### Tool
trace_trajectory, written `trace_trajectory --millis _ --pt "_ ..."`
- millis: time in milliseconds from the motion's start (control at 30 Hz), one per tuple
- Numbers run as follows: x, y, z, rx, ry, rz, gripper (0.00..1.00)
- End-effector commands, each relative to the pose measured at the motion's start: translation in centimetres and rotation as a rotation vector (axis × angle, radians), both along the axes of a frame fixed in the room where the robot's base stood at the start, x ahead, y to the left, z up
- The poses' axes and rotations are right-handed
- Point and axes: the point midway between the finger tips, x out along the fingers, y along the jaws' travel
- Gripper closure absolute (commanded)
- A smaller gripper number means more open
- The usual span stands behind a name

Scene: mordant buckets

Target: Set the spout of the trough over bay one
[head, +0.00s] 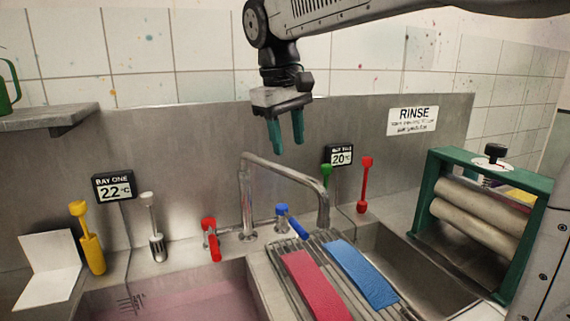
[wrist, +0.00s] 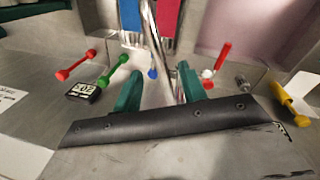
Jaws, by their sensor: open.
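The spout (head: 285,172) is a bent steel pipe rising behind the sinks. It points right, its tip hanging over the back of the slatted rack near the right basin, away from bay one. Bay one (head: 170,300) is the left basin with pink liquid, under the "BAY ONE 22" display (head: 114,187). My gripper (head: 288,146) has green fingers, is open and empty, and hangs above the spout, apart from it in the head view. In the wrist view my gripper (wrist: 160,92) shows its fingers spread, with the spout pipe (wrist: 155,35) seen between and beyond them.
A red tap lever (head: 211,240) and a blue tap lever (head: 291,220) flank the spout's base. Red cloth (head: 315,287) and blue cloth (head: 360,272) lie on the rack (head: 275,258). A green-framed roller press (head: 440,165) stands right. Yellow, white, green and red handles line the back.

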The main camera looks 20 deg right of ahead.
Motion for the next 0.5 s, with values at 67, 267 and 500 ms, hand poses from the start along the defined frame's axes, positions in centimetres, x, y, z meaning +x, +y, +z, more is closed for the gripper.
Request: trace_trajectory --millis 67,267,500 --pt "1.5 0.5 0.3 -0.011 0.002 0.015 0.59" --pt "2.6 0.6 -0.4 -0.02 0.007 0.027 0.59" --pt "2.8 -0.1 -4.2 -0.019 0.007 0.026 0.59"
